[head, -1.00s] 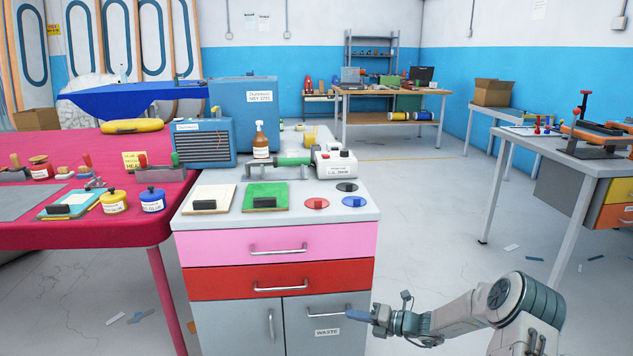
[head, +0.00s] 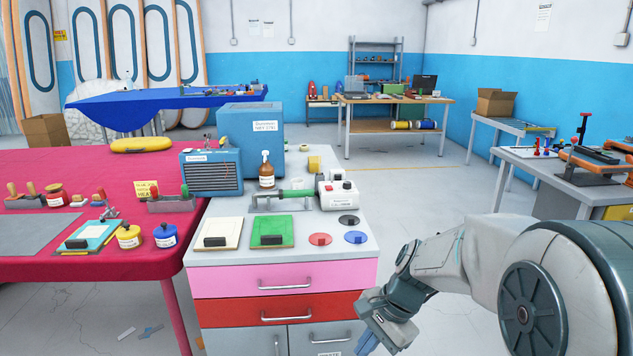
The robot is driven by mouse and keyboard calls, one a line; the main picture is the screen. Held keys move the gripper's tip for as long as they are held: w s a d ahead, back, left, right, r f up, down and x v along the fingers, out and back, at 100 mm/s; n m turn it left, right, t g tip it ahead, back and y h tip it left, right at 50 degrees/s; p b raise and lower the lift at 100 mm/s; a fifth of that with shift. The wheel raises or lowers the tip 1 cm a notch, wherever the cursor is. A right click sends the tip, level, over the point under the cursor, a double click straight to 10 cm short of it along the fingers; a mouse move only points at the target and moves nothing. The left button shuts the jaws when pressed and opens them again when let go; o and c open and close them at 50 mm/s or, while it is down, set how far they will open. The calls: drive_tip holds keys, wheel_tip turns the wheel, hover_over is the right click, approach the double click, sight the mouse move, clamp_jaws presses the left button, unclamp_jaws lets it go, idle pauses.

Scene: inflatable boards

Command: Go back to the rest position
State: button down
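My gripper (head: 372,343) is at the bottom of the head view, right of the middle, in front of the lower right part of the drawer cabinet (head: 262,275). It points down and its tips run to the bottom edge of the picture. My arm reaches in from the right edge and hides part of the floor and the cabinet's right side.
On the cabinet top are a green board (head: 272,231), a cream board (head: 219,233), a spray bottle (head: 266,172) and round discs. A red table (head: 60,255) stands left. A workbench (head: 540,165) stands right. Floor (head: 410,190) is clear between.

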drive_tip(key=s+d+r+n+t+h+p, duration=0.1)
drive_tip(key=s+d+r+n+h+p, duration=0.1)
drive_tip(key=s+r+n, duration=0.3)
drive_tip(key=s+d+r+n+t+h+p, duration=0.1)
drive_tip(key=s+d+r+n+h+p, duration=0.1)
drive_tip(key=s+r, duration=0.5)
drive_tip(key=d+n+p, duration=0.1)
drive_tip(key=n+p, duration=0.1)
drive_tip(key=n, duration=0.1)
drive_tip(key=shift+s+d+r+n+t+p, duration=0.25)
drive_tip(key=shift+d+n+t+p, duration=0.05)
